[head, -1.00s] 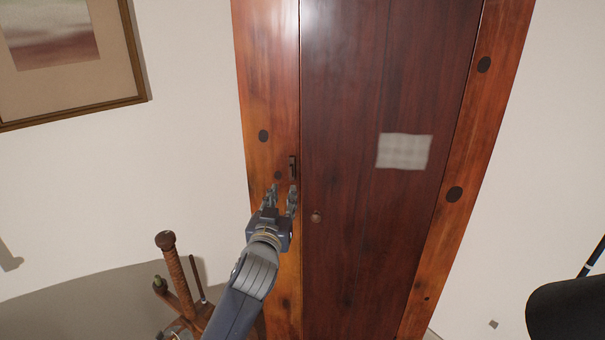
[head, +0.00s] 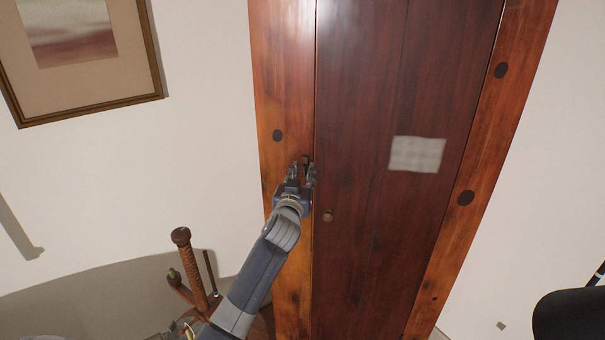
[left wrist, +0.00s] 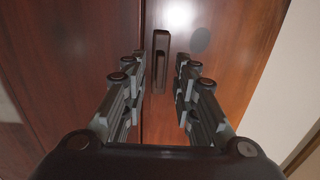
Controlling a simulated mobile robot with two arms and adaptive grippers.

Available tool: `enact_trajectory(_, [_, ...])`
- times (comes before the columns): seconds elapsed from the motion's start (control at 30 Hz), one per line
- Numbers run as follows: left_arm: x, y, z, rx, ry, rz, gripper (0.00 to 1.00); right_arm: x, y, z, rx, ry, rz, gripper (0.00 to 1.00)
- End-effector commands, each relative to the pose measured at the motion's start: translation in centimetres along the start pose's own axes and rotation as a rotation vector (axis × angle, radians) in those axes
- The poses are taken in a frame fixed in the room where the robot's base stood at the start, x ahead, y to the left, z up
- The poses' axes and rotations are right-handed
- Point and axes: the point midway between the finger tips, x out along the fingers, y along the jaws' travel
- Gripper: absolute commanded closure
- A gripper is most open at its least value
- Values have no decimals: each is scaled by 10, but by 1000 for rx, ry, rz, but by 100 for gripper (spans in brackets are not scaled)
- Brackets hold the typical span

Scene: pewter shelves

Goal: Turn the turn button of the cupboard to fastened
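The cupboard (head: 375,90) has a dark red-brown door inside a lighter orange-brown frame, and the door looks closed. The turn button (head: 305,159) is a small dark bar on the left frame post, beside the door seam. In the left wrist view the turn button (left wrist: 161,58) stands upright along the seam, apparently on the frame side. My left gripper (head: 302,172) is at the turn button and partly hides it in the head view. In the left wrist view its fingers (left wrist: 158,85) are open, one on each side of the bar, with gaps visible. My right gripper is not in view.
A small round knob (head: 328,216) sits on the door, right of my left gripper. A pale square patch (head: 417,154) is higher on the door. A wooden stand with a post (head: 190,262) is at lower left, near my left arm. A framed picture (head: 80,100) hangs on the wall.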

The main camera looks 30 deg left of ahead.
Motion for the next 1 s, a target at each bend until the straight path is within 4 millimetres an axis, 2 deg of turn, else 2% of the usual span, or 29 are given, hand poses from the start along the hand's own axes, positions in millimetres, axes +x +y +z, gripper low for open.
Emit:
enact_trajectory(0.23, [0, 0, 0, 0, 0, 0, 73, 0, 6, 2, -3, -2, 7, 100])
enact_trajectory(0.27, [0, 0, 0, 0, 0, 0, 78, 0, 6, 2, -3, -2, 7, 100])
enact_trajectory(0.37, [0, 0, 0, 0, 0, 0, 100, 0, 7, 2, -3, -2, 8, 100])
enact_trajectory(0.77, [0, 0, 0, 19, 0, 0, 100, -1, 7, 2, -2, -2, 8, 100])
enact_trajectory(1.0, [0, 1, 0, 128, 0, 0, 100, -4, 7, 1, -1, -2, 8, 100])
